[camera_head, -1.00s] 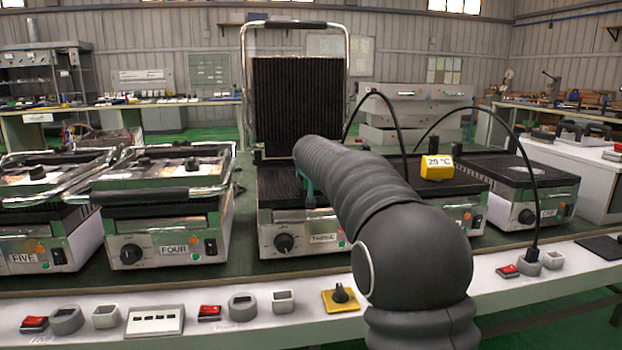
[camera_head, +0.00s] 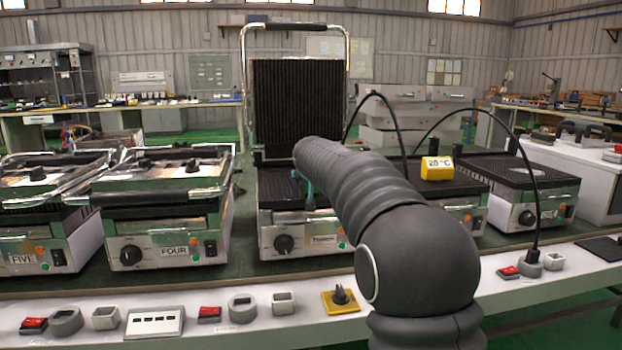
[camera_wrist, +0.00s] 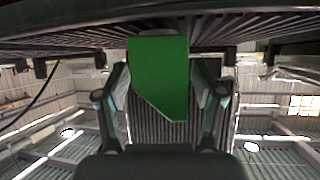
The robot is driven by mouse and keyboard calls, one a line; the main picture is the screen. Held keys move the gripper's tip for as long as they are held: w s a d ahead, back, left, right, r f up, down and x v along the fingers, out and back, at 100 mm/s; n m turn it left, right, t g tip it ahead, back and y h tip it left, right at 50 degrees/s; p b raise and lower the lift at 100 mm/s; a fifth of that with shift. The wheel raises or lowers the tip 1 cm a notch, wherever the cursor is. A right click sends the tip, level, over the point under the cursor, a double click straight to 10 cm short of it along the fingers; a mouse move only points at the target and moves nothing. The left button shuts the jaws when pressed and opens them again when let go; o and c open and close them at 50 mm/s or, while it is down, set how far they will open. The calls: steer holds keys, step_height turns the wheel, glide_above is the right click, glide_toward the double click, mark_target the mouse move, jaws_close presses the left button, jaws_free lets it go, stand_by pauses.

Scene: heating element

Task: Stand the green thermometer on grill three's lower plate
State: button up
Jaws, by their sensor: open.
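Grill three (camera_head: 285,228) stands in the middle of the head view with its ribbed upper plate (camera_head: 298,105) raised. Its dark lower plate (camera_head: 275,185) lies flat, partly covered by my arm. The wrist view is upside down and shows the green thermometer (camera_wrist: 160,70) as a flat green piece with a slanted corner. Its base meets the ribbed plate at the picture's top, so it looks upright on it. My gripper (camera_wrist: 164,88) is open, with one finger on each side of the thermometer. In the head view the thermometer is hidden; a little teal of my gripper (camera_head: 308,192) shows.
A yellow thermometer (camera_head: 437,168) reading about 28 °C stands on the grill to the right, with black cables arching nearby. Grill four (camera_head: 160,240) and grill five (camera_head: 35,250) are to the left. Switches and sockets line the bench's white front edge (camera_head: 250,335).

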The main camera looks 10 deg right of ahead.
steer(key=b+v, duration=0.1)
steer(key=v, duration=1)
